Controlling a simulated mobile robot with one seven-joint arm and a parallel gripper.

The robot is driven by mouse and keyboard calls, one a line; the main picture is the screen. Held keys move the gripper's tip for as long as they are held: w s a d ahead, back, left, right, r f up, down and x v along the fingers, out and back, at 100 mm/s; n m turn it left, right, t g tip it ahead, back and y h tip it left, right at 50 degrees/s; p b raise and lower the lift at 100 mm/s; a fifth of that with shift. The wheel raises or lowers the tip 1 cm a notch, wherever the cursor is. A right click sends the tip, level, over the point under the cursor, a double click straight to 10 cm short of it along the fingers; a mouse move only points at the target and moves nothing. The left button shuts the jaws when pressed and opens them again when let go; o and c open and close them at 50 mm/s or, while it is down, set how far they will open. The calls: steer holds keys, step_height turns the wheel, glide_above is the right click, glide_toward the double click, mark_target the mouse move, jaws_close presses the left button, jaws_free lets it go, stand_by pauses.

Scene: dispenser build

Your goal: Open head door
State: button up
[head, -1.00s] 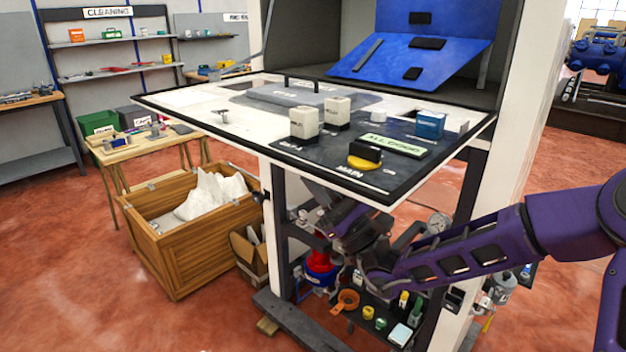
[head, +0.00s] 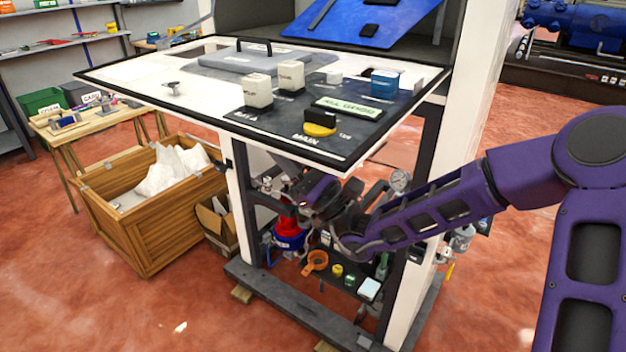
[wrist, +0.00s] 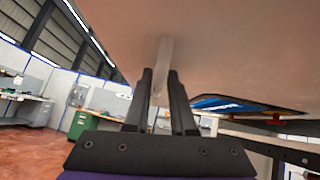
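No part in view is labelled as the head door. A wide white-and-dark panel (head: 200,105) juts out level from the cabinet, with a grey lid (head: 250,62) and black handle on top. In the wrist view, my gripper (wrist: 163,85) points up beneath a broad pale surface (wrist: 225,50). Its two dark fingers are apart, one on each side of a narrow pale strip (wrist: 165,55) that runs down from that surface. I cannot tell whether the fingers press on the strip. In the head view, my gripper is under the panel, partly hidden by its edge and by my wrist.
A blue tilted board (head: 360,22) sits in the cabinet above the panel. Small blocks and a yellow-and-black knob (head: 320,124) stand on the panel. A lower shelf holds an orange ring (head: 315,262) and small bottles. A wooden crate (head: 150,225) stands left on open red floor.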

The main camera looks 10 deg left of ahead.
steer(key=b+v, duration=0.1)
steer(key=v, duration=1.3)
steer(key=shift+s+d+f, duration=0.15)
steer(key=shift+s+d, duration=0.05)
steer(key=shift+d, duration=0.1)
steer(key=shift+f, duration=0.1)
steer(key=b+v, duration=0.7)
steer(key=v, duration=1.3)
steer(key=shift+s, duration=0.4)
steer(key=shift+a, duration=0.1)
stand_by(0.4)
